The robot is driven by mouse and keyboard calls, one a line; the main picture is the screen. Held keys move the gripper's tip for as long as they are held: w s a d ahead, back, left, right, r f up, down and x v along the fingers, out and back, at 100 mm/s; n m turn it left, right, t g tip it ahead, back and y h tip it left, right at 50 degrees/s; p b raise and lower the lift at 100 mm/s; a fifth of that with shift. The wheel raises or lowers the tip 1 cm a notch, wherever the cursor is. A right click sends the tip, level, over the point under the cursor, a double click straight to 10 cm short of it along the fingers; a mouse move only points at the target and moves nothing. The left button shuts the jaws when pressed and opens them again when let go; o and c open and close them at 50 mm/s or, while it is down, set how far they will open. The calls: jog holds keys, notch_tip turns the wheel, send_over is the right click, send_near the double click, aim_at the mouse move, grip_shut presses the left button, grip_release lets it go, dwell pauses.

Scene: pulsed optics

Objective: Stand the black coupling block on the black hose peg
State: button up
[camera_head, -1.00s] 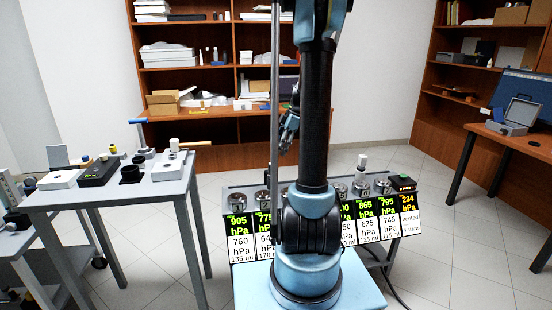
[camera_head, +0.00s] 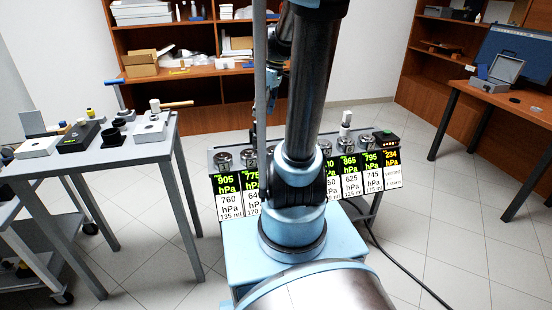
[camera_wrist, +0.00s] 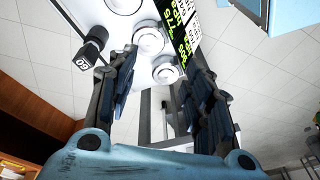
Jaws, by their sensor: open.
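A black block (camera_wrist: 92,46) with a white label, its digits upside down, is at the upper left of the wrist view beside the pale bench top. It may be the coupling block; I cannot be sure. In the head view my arm mostly hides the gripper. I cannot pick out the black hose peg in either view.
A bench with round ports and pressure displays (camera_head: 228,182) stands behind my base. A white-topped fitting (camera_head: 346,118) rises from it. A grey side table (camera_head: 150,150) at left holds several small devices. Shelves (camera_head: 190,60) stand behind. A cable lies on the floor at right.

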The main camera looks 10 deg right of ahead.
jog(key=s+f+m+h, duration=0.1)
jog(key=s+f+m, duration=0.3)
jog(key=s, duration=0.5)
jog(key=s+f+m+t+h, duration=0.1)
jog(key=s+f+m, duration=0.4)
jog(key=s, duration=0.5)
jog(key=shift+f+m+t+h, duration=0.15)
jog(key=shift+m+t+h, duration=0.15)
jog(key=shift+m, duration=0.4)
jog(key=shift+a, duration=0.1)
